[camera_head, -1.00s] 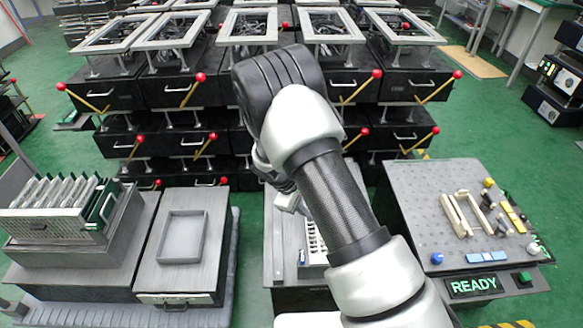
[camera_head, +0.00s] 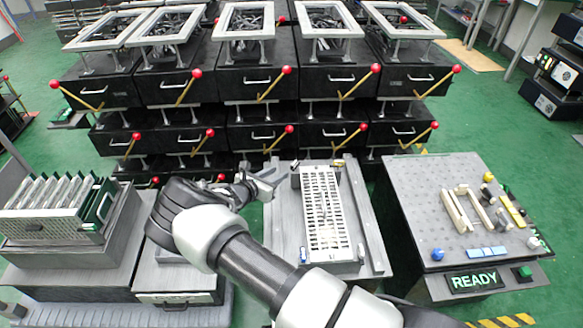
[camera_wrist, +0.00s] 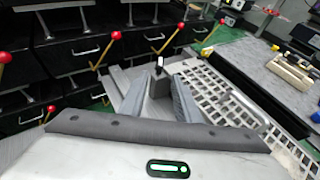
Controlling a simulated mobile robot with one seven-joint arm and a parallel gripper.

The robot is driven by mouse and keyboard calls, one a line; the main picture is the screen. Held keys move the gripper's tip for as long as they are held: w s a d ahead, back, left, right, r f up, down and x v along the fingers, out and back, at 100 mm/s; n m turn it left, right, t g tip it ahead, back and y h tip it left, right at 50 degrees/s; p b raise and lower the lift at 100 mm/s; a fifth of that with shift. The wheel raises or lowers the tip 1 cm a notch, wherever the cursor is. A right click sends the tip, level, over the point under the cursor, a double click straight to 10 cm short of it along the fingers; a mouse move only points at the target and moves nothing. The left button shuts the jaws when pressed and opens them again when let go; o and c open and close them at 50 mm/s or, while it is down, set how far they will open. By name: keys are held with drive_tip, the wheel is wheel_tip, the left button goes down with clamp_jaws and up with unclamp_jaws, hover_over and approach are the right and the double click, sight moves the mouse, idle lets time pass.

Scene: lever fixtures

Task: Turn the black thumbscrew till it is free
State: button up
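A pale slotted panel (camera_head: 325,215) lies on a grey bed in the middle of the head view, with small fittings at its corners. A small dark fitting (camera_head: 296,180) at its far left corner looks like the black thumbscrew, but it is too small to be sure. In the wrist view a dark block with a small upright knob (camera_wrist: 159,62), pale on top, shows beyond and between my fingertips. My gripper (camera_head: 262,185) is left of the panel's far end, apart from that fitting. In the wrist view its two grey fingers (camera_wrist: 160,98) are spread with nothing between them.
A yellow fitting (camera_head: 338,163) and a blue fitting (camera_head: 303,255) sit at other panel corners. A rack of boards (camera_head: 60,212) stands left. A perforated table (camera_head: 465,210) with a READY sign stands right. Black drawer units with red-knobbed levers (camera_head: 287,70) fill the back.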

sight(292, 165)
drive_tip(key=b+x, duration=0.2)
drive_tip(key=x, duration=0.9)
drive_tip(key=shift+f, duration=0.1)
